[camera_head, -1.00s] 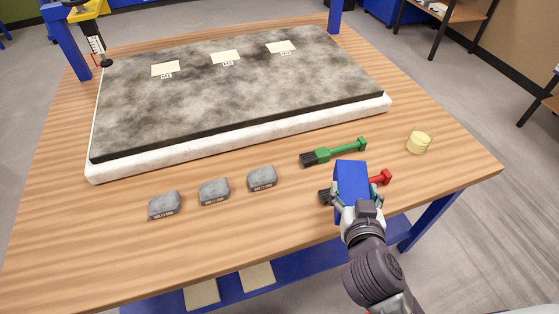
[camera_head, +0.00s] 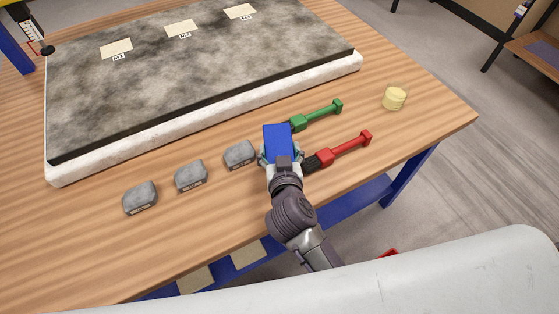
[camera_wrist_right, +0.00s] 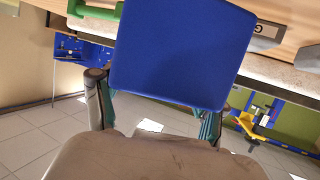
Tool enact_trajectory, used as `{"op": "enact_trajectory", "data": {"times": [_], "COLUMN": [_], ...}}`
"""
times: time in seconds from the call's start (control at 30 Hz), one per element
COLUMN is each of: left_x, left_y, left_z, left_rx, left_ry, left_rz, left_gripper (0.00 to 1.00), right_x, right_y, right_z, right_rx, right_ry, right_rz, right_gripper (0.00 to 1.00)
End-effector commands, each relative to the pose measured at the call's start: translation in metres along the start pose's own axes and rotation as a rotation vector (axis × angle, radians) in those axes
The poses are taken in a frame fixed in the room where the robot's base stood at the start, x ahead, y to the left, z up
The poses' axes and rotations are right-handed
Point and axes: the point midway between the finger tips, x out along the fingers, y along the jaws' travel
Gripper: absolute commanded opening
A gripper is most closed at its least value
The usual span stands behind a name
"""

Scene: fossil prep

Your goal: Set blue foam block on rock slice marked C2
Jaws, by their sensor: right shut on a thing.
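My right gripper (camera_head: 279,155) is shut on the blue foam block (camera_head: 278,140) and holds it out in front, near the rightmost grey rock slice. The block also fills the middle of the right wrist view (camera_wrist_right: 180,50). Three grey rock slices stand in a row on the table: left (camera_head: 140,199), middle (camera_head: 190,177) and right (camera_head: 239,155). Their front labels are too small to read in the head view. In the right wrist view, a rock slice (camera_wrist_right: 258,35) shows part of a label with a C. My left gripper is not in view.
A large dark slab (camera_head: 200,75) with paper cards lies on a white base (camera_head: 110,164) behind the slices. A green brush (camera_head: 318,114) and a red brush (camera_head: 345,148) lie right of the gripper. A pale yellow roll (camera_head: 395,98) stands farther right. The table's left front is clear.

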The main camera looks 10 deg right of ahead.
Motion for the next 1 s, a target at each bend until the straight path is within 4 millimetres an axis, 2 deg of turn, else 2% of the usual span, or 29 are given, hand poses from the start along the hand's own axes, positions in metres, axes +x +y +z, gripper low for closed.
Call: {"op": "enact_trajectory", "data": {"times": [0.13,0.27,0.67,0.7,0.8,0.83,1.0], "left_x": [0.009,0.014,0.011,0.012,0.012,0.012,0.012], "left_y": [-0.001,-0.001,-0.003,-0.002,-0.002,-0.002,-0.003], "left_z": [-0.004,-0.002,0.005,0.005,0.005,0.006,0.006], "left_rx": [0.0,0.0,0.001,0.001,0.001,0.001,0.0], "left_ry": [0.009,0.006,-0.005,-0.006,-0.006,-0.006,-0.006], "left_rz": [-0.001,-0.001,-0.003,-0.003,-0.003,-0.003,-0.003], "left_gripper": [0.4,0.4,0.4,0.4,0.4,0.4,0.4], "right_x": [0.007,0.013,0.014,0.014,0.014,0.014,0.014], "right_y": [0.0,0.0,0.0,0.0,0.0,0.0,0.0], "right_z": [0.022,0.036,0.039,0.04,0.04,0.04,0.04], "right_rx": [0.0,0.001,-0.001,0.0,0.0,0.0,0.0], "right_ry": [-0.005,-0.003,-0.001,-0.001,-0.001,-0.001,-0.001], "right_rz": [0.002,0.001,0.0,0.0,0.0,0.0,0.001], "right_gripper": [0.45,0.45,0.45,0.75,0.92,0.97,0.97]}}
